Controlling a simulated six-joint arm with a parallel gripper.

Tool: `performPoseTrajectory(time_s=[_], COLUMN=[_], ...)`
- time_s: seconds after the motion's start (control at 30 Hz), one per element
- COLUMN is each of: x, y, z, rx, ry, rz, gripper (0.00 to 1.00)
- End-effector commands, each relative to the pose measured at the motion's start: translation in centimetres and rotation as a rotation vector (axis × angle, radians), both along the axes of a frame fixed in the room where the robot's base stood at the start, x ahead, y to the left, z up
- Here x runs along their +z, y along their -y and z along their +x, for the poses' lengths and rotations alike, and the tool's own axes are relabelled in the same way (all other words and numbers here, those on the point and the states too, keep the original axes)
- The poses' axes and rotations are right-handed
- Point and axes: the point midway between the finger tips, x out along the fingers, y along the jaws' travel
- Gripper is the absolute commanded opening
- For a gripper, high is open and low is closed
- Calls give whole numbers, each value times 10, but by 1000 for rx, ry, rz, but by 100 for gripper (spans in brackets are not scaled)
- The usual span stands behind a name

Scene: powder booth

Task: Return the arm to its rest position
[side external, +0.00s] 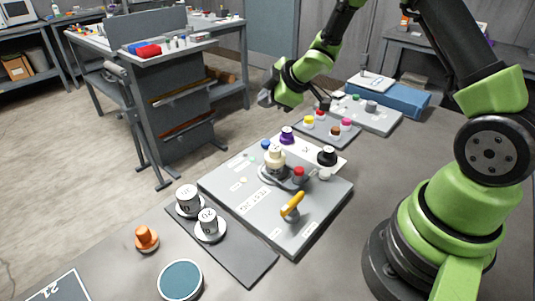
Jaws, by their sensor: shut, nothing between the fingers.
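My gripper (267,98) is at the end of my green and black arm, in the upper middle of the side external view. It hangs in the air above and behind the grey work board (225,189), apart from everything on the table. Its fingers are small in the picture and look shut, with nothing held. My arm is raised and bent, reaching from its base at the right over to the left.
The board holds a beige-topped device (276,158), a yellow handle (292,206) and several small capped vials. Two white-labelled weights (209,226), an orange knob (146,239) and a teal round dish (180,280) stand in front. A blue box (402,101) lies behind.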

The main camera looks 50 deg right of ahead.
Motion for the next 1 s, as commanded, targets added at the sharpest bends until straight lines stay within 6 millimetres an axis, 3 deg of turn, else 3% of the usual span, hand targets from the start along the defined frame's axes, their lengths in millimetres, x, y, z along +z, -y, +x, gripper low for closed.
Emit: performPoseTrajectory(time_s=[0.03,0.2,0.43,0.7,0.83,1.0], x=[22,92,156,179,178,176], y=[0,-4,-29,-78,-96,-106], z=[-2,-33,-108,-210,-242,-260], rx=[-53,-317,-625,-840,-876,-892], ry=[10,7,-24,-155,-229,-280], rz=[2,83,318,686,810,880], gripper=[0,0,0,0,0,0])
